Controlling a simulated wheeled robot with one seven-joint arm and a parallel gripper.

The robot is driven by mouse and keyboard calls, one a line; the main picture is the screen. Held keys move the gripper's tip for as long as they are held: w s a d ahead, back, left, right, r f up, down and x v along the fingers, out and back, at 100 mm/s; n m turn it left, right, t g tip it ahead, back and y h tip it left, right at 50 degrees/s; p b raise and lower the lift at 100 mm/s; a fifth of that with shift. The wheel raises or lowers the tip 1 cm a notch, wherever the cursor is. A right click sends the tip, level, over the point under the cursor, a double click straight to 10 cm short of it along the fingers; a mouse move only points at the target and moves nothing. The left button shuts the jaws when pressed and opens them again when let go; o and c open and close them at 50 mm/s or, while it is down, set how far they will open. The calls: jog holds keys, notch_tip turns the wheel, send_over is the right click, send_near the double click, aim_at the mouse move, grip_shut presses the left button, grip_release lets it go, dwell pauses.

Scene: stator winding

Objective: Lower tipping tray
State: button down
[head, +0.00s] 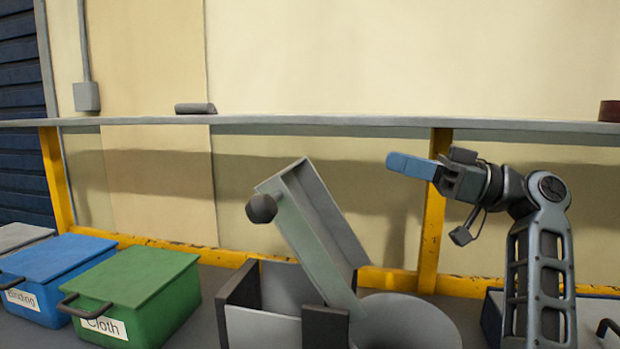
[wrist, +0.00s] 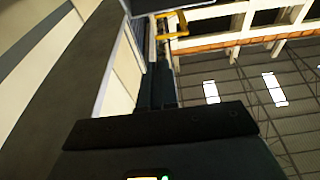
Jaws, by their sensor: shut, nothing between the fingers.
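The tipping tray (head: 320,240) is a grey open channel, steeply tilted in the head view. Its raised end is at the upper left, and its lower end goes down behind a dark block (head: 325,327). A dark round knob (head: 262,208) sticks out near the raised end. My gripper (head: 410,167) has blue fingers and is shut and empty. It is in the air to the right of the tray, slightly above the knob's height and apart from the tray. The wrist view shows no tray that I can make out.
A grey round dish (head: 405,325) is right of the tray's low end. A green Cloth box (head: 145,280) and blue Binding box (head: 55,270) stand left. A grey ledge (head: 330,122) on yellow posts (head: 437,220) runs behind. The wrist view shows a roof with bright panels (wrist: 211,92).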

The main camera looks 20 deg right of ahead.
jog(key=shift+w, duration=0.3)
jog(key=f+p+x, duration=0.2)
jog(key=p+x, duration=0.2)
jog(key=x, duration=0.8)
jog(key=shift+w+a+f, duration=0.4)
jog(key=shift+a, duration=0.15)
jog(key=shift+a, duration=0.1)
